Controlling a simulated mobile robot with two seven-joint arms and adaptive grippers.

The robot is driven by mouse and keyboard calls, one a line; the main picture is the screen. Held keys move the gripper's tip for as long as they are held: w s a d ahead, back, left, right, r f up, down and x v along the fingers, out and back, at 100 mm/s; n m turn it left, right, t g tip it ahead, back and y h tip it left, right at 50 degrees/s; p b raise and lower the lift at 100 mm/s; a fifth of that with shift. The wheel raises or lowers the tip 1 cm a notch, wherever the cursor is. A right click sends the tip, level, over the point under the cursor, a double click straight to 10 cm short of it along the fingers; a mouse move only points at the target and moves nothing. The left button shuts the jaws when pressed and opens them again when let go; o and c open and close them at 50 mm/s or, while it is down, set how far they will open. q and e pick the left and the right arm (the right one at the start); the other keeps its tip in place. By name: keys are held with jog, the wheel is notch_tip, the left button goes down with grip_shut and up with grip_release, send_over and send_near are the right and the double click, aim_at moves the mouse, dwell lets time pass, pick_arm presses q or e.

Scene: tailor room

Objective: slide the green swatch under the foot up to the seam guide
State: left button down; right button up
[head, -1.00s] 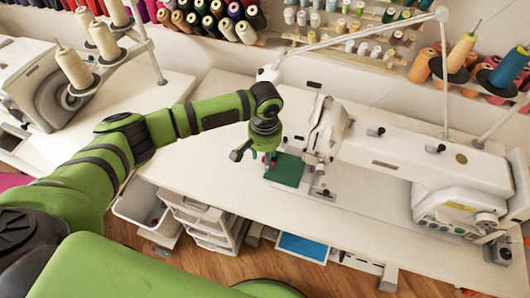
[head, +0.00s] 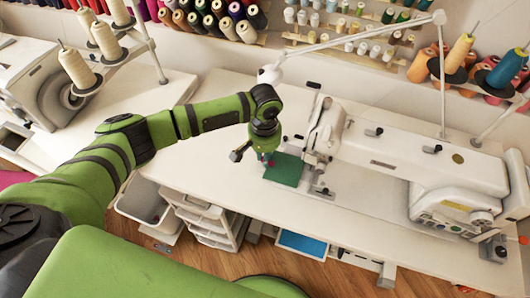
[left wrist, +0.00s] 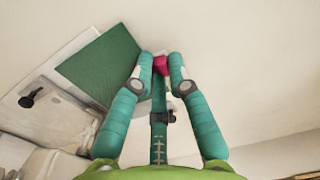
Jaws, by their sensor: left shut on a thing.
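The green swatch (head: 284,170) lies flat on the white table at the left side of the sewing machine's needle end. In the left wrist view the swatch (left wrist: 95,65) lies left of my fingertips, its left edge beside a pale metal plate. My left gripper (head: 267,161) is over the swatch's left edge. It is shut on a small pink tab (left wrist: 160,65) next to the swatch; I cannot tell whether the two are joined. The foot area (head: 322,168) is just right of the swatch, with small metal parts (head: 321,190), perhaps the seam guide, in front. My right gripper is not in view.
The white sewing machine (head: 400,165) fills the right of the table (head: 230,185). Thread cones (head: 460,55) and a thread stand rise behind it. A second machine (head: 45,80) stands at left. White drawers (head: 205,215) are below. The table left of the swatch is clear.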

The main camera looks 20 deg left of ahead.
aim_at(275, 165)
pick_arm(q)
jog(key=shift+d, duration=0.2)
jog(key=shift+d, duration=1.3)
jog(key=c, duration=1.1)
grip_release()
notch_tip(275, 165, up, 12)
